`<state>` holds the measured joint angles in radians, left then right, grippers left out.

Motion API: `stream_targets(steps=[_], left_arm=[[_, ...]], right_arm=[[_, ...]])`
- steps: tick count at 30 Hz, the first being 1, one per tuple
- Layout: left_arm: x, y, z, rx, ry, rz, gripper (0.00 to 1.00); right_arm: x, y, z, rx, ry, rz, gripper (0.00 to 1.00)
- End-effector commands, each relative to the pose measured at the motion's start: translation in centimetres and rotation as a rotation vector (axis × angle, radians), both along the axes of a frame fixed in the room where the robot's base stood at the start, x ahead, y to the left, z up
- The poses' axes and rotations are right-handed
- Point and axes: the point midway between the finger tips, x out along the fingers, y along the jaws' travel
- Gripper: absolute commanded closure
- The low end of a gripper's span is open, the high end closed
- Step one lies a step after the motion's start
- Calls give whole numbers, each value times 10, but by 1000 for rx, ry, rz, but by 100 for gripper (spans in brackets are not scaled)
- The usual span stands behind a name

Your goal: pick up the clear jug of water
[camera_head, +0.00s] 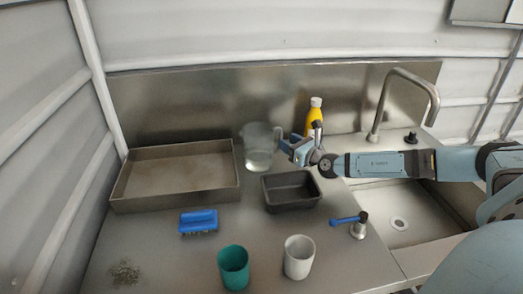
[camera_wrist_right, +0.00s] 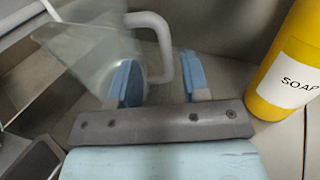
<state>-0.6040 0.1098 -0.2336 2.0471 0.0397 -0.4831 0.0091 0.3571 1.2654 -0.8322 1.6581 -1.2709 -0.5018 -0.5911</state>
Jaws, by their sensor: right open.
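The clear jug of water (camera_head: 258,150) stands upright on the steel counter, near the back wall. Its handle points right, towards my right gripper (camera_head: 287,146). In the right wrist view the jug (camera_wrist_right: 90,50) fills the upper left, and its pale handle (camera_wrist_right: 164,45) extends between the two blue fingers of my right gripper (camera_wrist_right: 160,80). The fingers are apart, one on each side of the handle's lower part as seen there. I cannot tell whether either finger touches it. My left gripper is not in view.
A yellow soap bottle (camera_head: 314,116) stands close behind and right of my gripper. A dark tin (camera_head: 290,207) sits in front, a wide tray (camera_head: 125,203) to the left. A blue brush (camera_head: 198,221), green cup (camera_head: 233,268) and white cup (camera_head: 299,257) stand nearer. A sink (camera_head: 400,205) is right.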

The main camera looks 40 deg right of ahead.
Motion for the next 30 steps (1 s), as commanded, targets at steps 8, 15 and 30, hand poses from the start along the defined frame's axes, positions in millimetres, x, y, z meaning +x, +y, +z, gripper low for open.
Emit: stream_targets(steps=[8, 15, 30], left_arm=[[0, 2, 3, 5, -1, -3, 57], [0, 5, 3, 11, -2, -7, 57], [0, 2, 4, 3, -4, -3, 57]], right_arm=[[38, -5, 2, 1, -3, 0, 57], [50, -5, 1, -1, 0, 1, 57], [49, -5, 2, 0, -3, 1, 100]])
